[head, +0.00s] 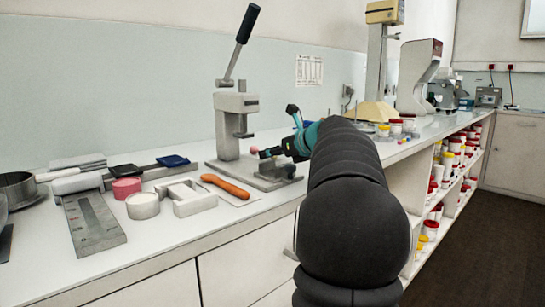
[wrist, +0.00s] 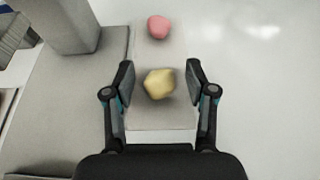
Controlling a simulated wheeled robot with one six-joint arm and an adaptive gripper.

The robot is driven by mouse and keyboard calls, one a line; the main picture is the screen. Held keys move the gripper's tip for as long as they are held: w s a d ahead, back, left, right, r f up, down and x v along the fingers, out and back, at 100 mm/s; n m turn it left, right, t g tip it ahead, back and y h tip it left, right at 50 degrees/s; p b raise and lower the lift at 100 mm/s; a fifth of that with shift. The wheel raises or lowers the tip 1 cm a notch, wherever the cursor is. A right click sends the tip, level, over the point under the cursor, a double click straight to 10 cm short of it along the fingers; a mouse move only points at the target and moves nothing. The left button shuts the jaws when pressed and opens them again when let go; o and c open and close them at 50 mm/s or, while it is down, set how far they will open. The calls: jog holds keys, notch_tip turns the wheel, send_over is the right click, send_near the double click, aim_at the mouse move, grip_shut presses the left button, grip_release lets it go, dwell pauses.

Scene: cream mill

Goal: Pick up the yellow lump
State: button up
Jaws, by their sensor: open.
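The yellow lump (wrist: 159,84) lies on a pale grey block (wrist: 160,122) in the wrist view. My gripper (wrist: 159,88) is open, with one finger on each side of the lump. Small gaps show between the lump and both fingers. A pink lump (wrist: 158,27) lies farther up on the same block. In the head view, my gripper (head: 271,153) is low beside the press, with a pink lump (head: 254,150) just left of it. The yellow lump cannot be made out there, and my arm hides the bench behind it.
A grey press (head: 228,125) with a raised black lever stands close to the left of my gripper. Shelves with many pots lie right.

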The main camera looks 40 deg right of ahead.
jog(key=c, duration=0.7)
